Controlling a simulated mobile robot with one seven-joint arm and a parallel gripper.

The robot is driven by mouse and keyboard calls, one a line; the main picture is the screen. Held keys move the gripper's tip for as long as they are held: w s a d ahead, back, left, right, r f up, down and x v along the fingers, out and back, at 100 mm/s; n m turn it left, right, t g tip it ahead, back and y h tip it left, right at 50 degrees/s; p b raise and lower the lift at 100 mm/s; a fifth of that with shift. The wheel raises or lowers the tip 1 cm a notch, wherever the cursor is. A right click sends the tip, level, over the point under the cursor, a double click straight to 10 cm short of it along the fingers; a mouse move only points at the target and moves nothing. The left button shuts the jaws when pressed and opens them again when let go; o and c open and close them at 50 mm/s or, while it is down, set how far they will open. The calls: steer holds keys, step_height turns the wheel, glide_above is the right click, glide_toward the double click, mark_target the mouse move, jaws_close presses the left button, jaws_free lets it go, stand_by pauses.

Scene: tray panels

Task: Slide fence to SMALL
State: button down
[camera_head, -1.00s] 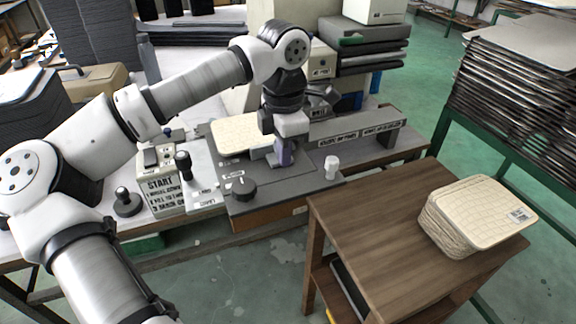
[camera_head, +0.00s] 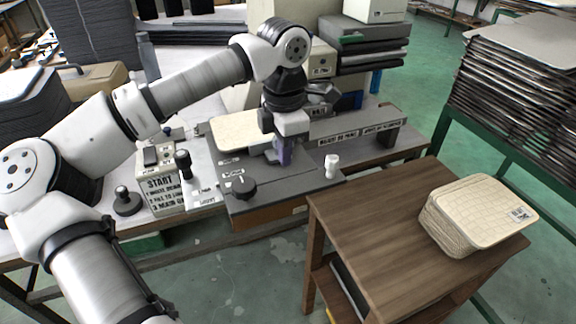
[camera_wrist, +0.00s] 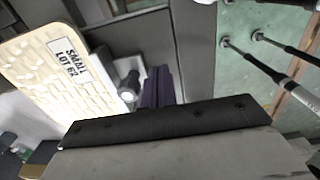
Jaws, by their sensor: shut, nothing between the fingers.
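My gripper (camera_head: 283,157) has purple fingers, shut and empty, pointing down just above or at the grey machine bed (camera_head: 300,183). In the wrist view the fingers (camera_wrist: 158,88) are close beside a pale round knob (camera_wrist: 130,88); I cannot tell if they touch it. A cream panel (camera_head: 234,130) lies left of my gripper; in the wrist view it bears a label (camera_wrist: 66,62) reading SMALL. A long grey upright bar (camera_head: 355,129) with white labels, possibly the fence, stands right of and behind my gripper. My gripper hides part of the bed.
A white knob (camera_head: 331,166) and a black knob (camera_head: 243,187) stand on the bed's front. A START box (camera_head: 160,185) and a black-handled lever (camera_head: 183,163) are at left. A wooden stand (camera_head: 365,225) with stacked cream panels (camera_head: 478,218) is at right.

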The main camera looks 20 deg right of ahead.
steer(key=shift+s, duration=0.2)
step_height(320, 180, up, 7)
steer(key=p, duration=0.4)
steer(key=shift+p, duration=0.3)
